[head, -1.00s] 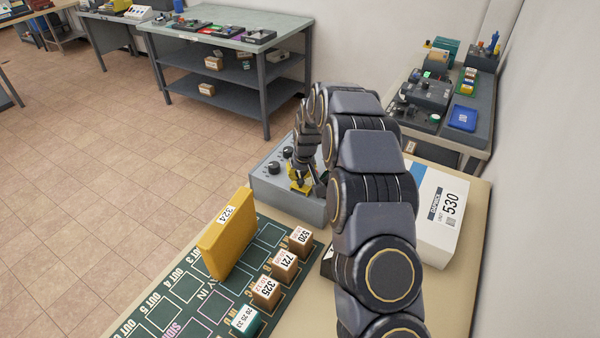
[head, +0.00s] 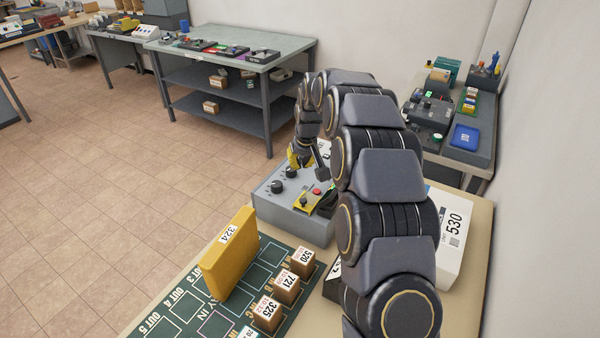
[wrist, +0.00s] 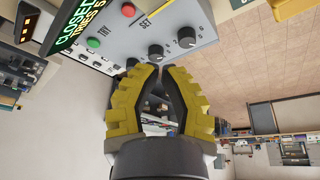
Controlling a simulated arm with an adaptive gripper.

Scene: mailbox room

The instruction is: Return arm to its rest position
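My gripper (head: 302,158) has yellow fingers and hangs above the back of a grey control box (head: 290,222) in the head view. In the wrist view the two fingers of my gripper (wrist: 161,72) lean together with their tips nearly meeting, and nothing shows held between them. The tips appear apart from the box, whose panel (wrist: 205,22) shows dark knobs, a green button (wrist: 93,43) and a red button (wrist: 128,10). A green-lit display (wrist: 75,28) there reads "CLOSED" and "TRIES", partly cut off. My arm arches across the right of the head view, hiding part of the box.
A yellow block labelled 324 (head: 229,253) stands on a green mat (head: 185,297) with several brown blocks (head: 285,289). A white box marked 530 (head: 453,235) sits behind my arm, near the right wall. A grey shelf table (head: 225,50) stands beyond open floor.

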